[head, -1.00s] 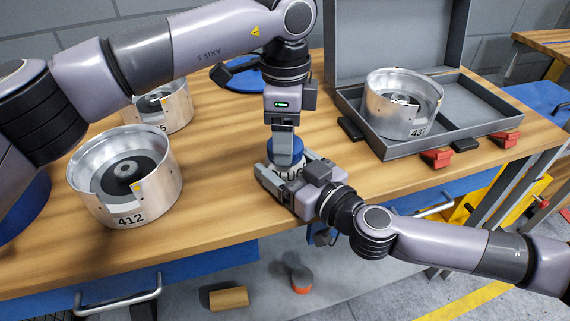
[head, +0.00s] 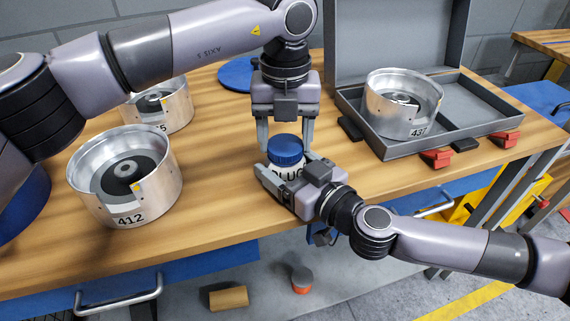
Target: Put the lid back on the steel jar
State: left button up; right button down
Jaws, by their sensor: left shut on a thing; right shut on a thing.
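The steel jar (head: 286,172) stands upright on the wooden bench near its front edge, with a pale label reading "PLUG" partly hidden. The blue lid (head: 286,147) sits on top of the jar; whether it is threaded down cannot be seen. My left gripper (head: 286,143) points straight down from above, its two fingers on opposite sides of the lid, shut on it. My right gripper (head: 288,174) comes in low from the right and is shut on the jar's body, its fingers hiding part of the label.
Metal housing 412 (head: 125,177) and another housing (head: 160,106) stand at the left. Housing 437 (head: 403,104) sits in an open grey case (head: 470,126) at the right. A blue disc (head: 236,73) lies behind my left gripper. Bare bench lies between housing 412 and the jar.

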pick_arm(q)
jog(key=m, duration=0.5)
jog(key=shift+d, duration=0.1)
jog(key=m, duration=0.4)
jog(key=shift+m, duration=0.3)
jog(key=m, duration=0.4)
jog(key=shift+s+m, duration=0.1)
jog(key=shift+m, duration=0.2)
jog(key=m, duration=0.4)
jog(key=shift+m, duration=0.3)
jog(key=m, duration=0.4)
jog(key=shift+f+m, duration=0.1)
jog(key=shift+m, duration=0.2)
jog(key=m, duration=0.4)
jog(key=shift+m, duration=0.3)
jog(key=m, duration=0.4)
jog(key=shift+m, duration=0.3)
jog(key=m, duration=0.4)
jog(key=o, duration=1.2)
